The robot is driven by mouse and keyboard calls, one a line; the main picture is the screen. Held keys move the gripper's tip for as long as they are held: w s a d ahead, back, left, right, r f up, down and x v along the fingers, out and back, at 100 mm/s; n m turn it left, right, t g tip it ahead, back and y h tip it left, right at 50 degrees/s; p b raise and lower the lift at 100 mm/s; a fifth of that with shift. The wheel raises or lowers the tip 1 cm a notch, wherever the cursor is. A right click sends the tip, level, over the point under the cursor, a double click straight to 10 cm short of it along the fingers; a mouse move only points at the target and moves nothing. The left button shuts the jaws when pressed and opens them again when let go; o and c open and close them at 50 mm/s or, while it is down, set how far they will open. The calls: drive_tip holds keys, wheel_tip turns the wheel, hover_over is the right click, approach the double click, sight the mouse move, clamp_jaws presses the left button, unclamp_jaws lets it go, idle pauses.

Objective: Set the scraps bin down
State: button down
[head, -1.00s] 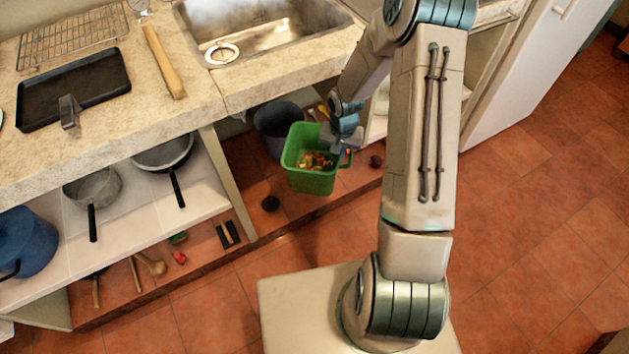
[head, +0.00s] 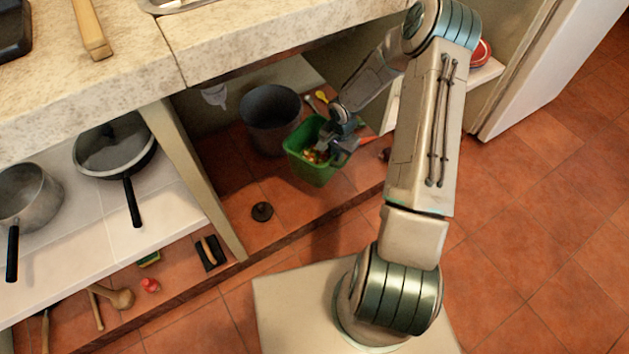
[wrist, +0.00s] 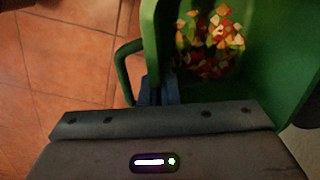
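The scraps bin (head: 306,171) is a green, open-topped box with colourful food scraps inside. In the head view it is under the counter, in the open bay beside a dark bucket. My gripper (head: 340,146) is at its right side. In the wrist view my fingers (wrist: 158,92) are closed at the bin's wall (wrist: 148,35), next to its loop handle (wrist: 122,72). The scraps (wrist: 210,38) show inside. The bin looks upright or slightly tilted. I cannot tell whether its base touches the bay floor.
The dark bucket (head: 270,120) stands just behind and left of the bin. A black round stopper (head: 262,212) lies on the bay floor in front. A pale divider (head: 190,175) bounds the left, and the counter (head: 250,35) hangs overhead. Bare tile shows between stopper and bin.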

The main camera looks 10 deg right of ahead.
sight(335, 170)
drive_tip(key=shift+w+f, duration=0.2)
drive_tip(key=shift+f, duration=0.4)
wheel_tip(335, 170, down, 10)
drive_tip(key=b, duration=0.4)
drive_tip(key=shift+r, duration=0.25)
drive_tip(key=shift+f+b, duration=0.2)
drive_tip(key=shift+b, duration=0.15)
drive_tip(key=c, duration=1.7)
unclamp_jaws()
drive_tip(key=shift+r, duration=0.1)
drive_tip(key=r+p, duration=0.2)
drive_tip(key=r, duration=0.4)
drive_tip(key=r+p, duration=0.3)
drive_tip(key=r, duration=0.3)
drive_tip(key=shift+s+d+r, duration=0.1)
drive_tip(key=shift+s+d, duration=0.05)
drive_tip(key=shift+s, duration=0.05)
